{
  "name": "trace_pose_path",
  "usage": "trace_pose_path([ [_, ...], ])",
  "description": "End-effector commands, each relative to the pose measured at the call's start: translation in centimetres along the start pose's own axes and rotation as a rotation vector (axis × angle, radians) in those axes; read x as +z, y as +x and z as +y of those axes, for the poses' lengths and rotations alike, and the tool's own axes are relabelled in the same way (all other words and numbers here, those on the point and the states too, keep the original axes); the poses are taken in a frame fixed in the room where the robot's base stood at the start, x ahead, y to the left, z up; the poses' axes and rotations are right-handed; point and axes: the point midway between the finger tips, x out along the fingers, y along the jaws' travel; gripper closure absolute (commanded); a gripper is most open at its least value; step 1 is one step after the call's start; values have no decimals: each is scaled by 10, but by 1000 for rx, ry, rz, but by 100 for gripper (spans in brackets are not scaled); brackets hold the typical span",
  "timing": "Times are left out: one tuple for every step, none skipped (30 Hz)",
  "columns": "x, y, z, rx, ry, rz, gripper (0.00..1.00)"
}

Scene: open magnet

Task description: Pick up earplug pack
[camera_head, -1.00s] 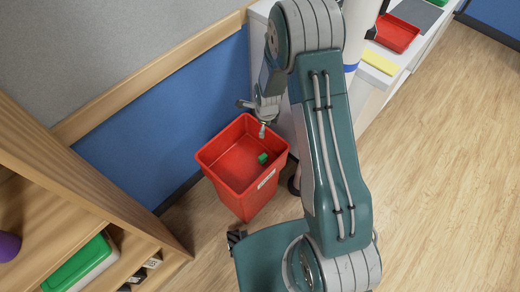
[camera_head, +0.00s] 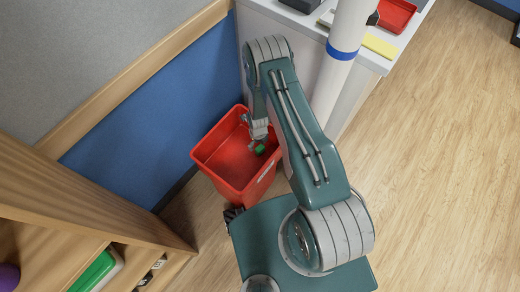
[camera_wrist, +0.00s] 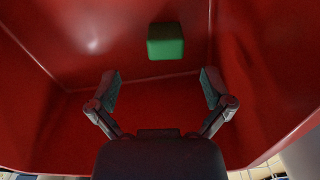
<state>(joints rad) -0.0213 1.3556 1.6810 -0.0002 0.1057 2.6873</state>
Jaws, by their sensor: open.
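The earplug pack looks to be the small green block (camera_wrist: 166,41) inside the red bin. It lies on the bin's floor, and it also shows in the head view (camera_head: 260,149), partly behind my gripper. My gripper (camera_head: 256,143) reaches down into the red bin (camera_head: 213,146). In the wrist view my gripper (camera_wrist: 162,92) is open and empty, with its two fingers spread apart. The green block is beyond the fingertips, near the top of the picture, roughly midway between them and not touching either.
Red bin walls (camera_wrist: 265,75) surround my gripper on several sides. A white counter (camera_head: 290,22) stands beside the bin, with a red tray (camera_head: 397,14) and a yellow item (camera_head: 380,45) on it. A wooden shelf (camera_head: 80,200) is at the left.

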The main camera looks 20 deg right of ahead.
Motion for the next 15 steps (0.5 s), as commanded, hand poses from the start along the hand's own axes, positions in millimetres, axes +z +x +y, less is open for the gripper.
trace_pose_path([
  [0, 3, 0, 0, 0, -1, 0],
  [0, 4, 0, 0, 0, -1, 0],
  [0, 7, -1, 0, 0, -1, 0],
  [-1, 11, -2, 0, 0, 0, 0],
  [-2, 14, -2, 0, 1, 1, 0],
  [-3, 20, -4, 0, 1, 0, 0],
  [-4, 25, -5, 1, 1, 1, 0],
  [-4, 30, -6, 0, 1, 1, 0],
  [-5, 36, -7, 0, 1, 0, 0],
  [-5, 40, -7, 0, 0, 0, 0],
  [-4, 44, -7, 0, 0, -1, 0],
  [-4, 48, -7, 0, -1, 0, 0],
  [-4, 50, -7, 0, -1, -1, 0],
  [-4, 52, -7, -1, -1, -1, 0],
  [-4, 54, -7, -1, -1, -1, 0],
])
